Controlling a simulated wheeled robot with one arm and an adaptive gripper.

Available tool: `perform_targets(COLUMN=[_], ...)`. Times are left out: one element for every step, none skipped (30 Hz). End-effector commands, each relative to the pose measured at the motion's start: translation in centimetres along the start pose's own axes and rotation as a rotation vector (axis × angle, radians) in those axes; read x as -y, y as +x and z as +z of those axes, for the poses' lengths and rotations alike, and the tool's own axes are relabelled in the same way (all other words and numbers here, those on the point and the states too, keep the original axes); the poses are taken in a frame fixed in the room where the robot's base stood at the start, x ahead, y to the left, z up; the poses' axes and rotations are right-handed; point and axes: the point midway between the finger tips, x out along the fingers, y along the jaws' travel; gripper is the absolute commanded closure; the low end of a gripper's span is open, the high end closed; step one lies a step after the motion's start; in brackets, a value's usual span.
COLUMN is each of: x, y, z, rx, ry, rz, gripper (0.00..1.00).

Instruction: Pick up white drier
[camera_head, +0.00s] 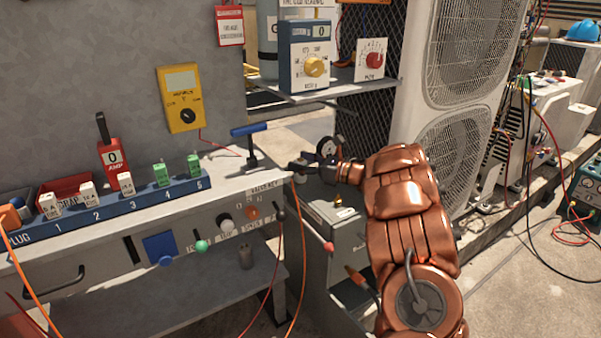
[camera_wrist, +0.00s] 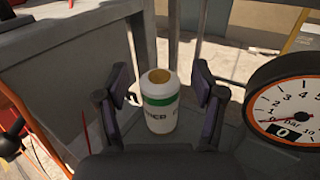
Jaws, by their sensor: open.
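The white drier (camera_wrist: 160,118) is a small upright white cylinder with a green band, dark lettering and a tan top. It stands on a grey surface in the wrist view. My gripper (camera_wrist: 162,84) is open, with one dark finger on each side of the drier and a gap visible at both sides. In the head view my gripper (camera_head: 302,166) is at the right end of the grey bench, and I cannot make out the drier there.
A round pressure gauge (camera_wrist: 285,115) is close on the right in the wrist view. A blue T-handle (camera_head: 250,140) stands on the bench left of my gripper. A blue rack (camera_head: 110,209) with plugs lies further left. A shelf (camera_head: 320,91) with dial boxes is behind.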

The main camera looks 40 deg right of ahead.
Motion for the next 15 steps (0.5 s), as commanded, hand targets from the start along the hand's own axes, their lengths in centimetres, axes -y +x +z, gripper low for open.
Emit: perform_targets(x=[-0.03,-0.03,-0.03,-0.03,-0.04,-0.04,-0.04,-0.04,-0.04,-0.04,-0.04,-0.04,-0.04,-0.04,-0.04], y=[0.11,0.13,0.13,0.12,0.12,0.12,0.12,0.12,0.12,0.11,0.11,0.11,0.1,0.1,0.1], z=[0.01,0.01,0.02,0.02,0.02,0.02,0.02,0.02,0.03,0.02,0.02,0.02,0.02,0.02,0.02], rx=[0.0,0.0,0.0,0.0,0.0,0.0,0.0,0.0,0.0,0.0,0.0,0.0,0.0,0.0,0.0], ry=[0.0,0.0,0.0,0.0,0.0,0.0,0.0,0.0,0.0,0.0,0.0,0.0,0.0,0.0,0.0], rz=[0.001,0.001,0.001,0.001,0.001,0.001,0.001,0.001,0.001,0.001,0.001,0.001,0.001,0.001,0.001], gripper=[0.31,0.31,0.31,0.31,0.31,0.31,0.33,0.36,0.41,0.44,0.47,0.51,0.54,0.57,0.61])
